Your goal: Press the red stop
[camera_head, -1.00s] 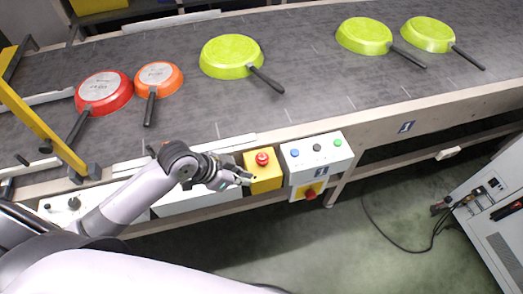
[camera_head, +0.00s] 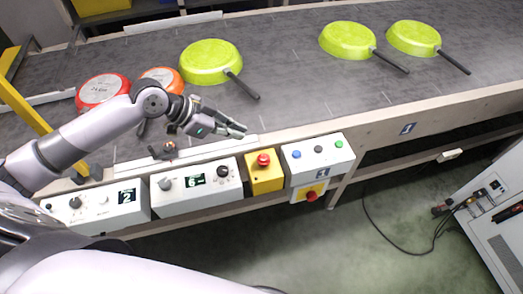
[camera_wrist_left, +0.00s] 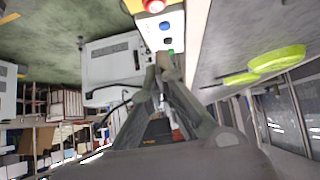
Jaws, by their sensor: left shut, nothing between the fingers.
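The red stop button (camera_head: 263,160) sits on top of a yellow box (camera_head: 265,181) at the conveyor's front edge. It stands up from the box and also shows at the top edge of the left wrist view (camera_wrist_left: 153,5). My left gripper (camera_head: 243,129) is shut and empty. In the head view it appears above and slightly left of the button, over the conveyor's front rail, apart from the button. In the left wrist view its fingertips (camera_wrist_left: 165,62) are together. My right gripper is not in view.
A white box (camera_head: 319,165) with blue, black and green buttons stands right of the yellow box; a red knob (camera_head: 311,196) is below it. White dial boxes (camera_head: 196,202) stand left. Green pans (camera_head: 208,64), a red pan (camera_head: 101,90) and an orange pan lie on the belt (camera_head: 285,65).

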